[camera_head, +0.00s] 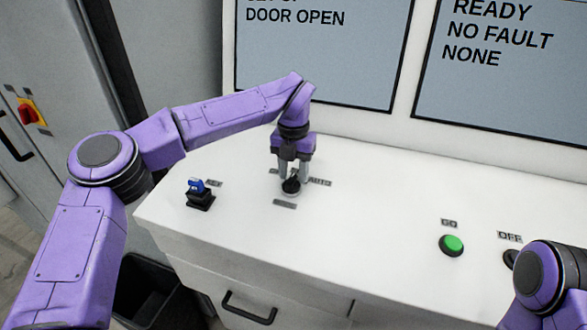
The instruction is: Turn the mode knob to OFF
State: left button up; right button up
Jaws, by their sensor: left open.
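Whether the fingers touch the knob cannot be told. Which way the knob points is hard to make out. My right arm shows at the lower right corner, but its gripper is out of view.
A green GO button (452,244) and a black control (510,258) labelled OFF, partly hidden by my right arm, sit at right. Two screens rise behind. A red-yellow switch (31,112) is on the left cabinet.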

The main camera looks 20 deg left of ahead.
pick_arm(q)
jog(key=shift+s+r, duration=0.15)
jog(key=shift+s, duration=0.1)
jog(key=shift+c, duration=0.6)
grip_shut()
